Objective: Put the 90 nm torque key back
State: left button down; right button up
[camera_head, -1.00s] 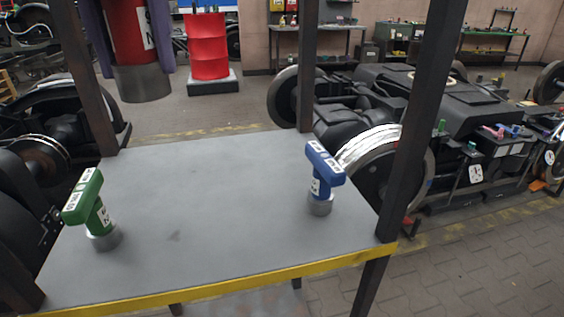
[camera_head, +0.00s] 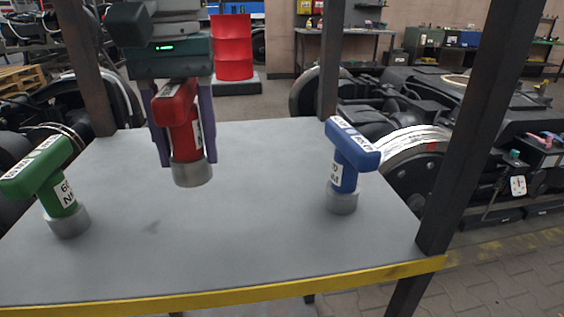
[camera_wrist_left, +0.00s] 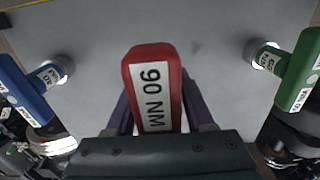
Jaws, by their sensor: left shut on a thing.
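The red torque key (camera_head: 187,141) is upright with its grey socket end down, over the back middle of the grey table (camera_head: 262,235). Its top reads 90 NM in the left wrist view (camera_wrist_left: 155,95). My left gripper (camera_head: 187,158) comes down from above, its purple fingers shut on either side of the key. I cannot tell whether the socket end touches the table. A green torque key (camera_head: 57,180) stands at the table's left and a blue one (camera_head: 346,165) at its right. My right gripper is not in view.
Dark posts (camera_head: 480,120) rise at the table's corners, and a yellow strip (camera_head: 230,297) runs along its front edge. The tabletop between the keys is clear. Bogies with wheels (camera_head: 415,165) stand behind on the right, and a red drum (camera_head: 232,47) stands further back.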

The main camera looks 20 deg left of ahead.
aim_at(177, 82)
pick_arm(q)
notch_tip(177, 82, down, 7)
jog(key=shift+r+b, duration=0.1)
jog(key=shift+b, duration=0.45)
jog(key=shift+f, duration=0.25)
jog(key=shift+f, duration=0.1)
jog(key=shift+c, duration=1.3)
grip_release()
notch_tip(177, 82, up, 12)
jog(key=shift+r+p, duration=0.15)
jog(key=shift+p, duration=0.85)
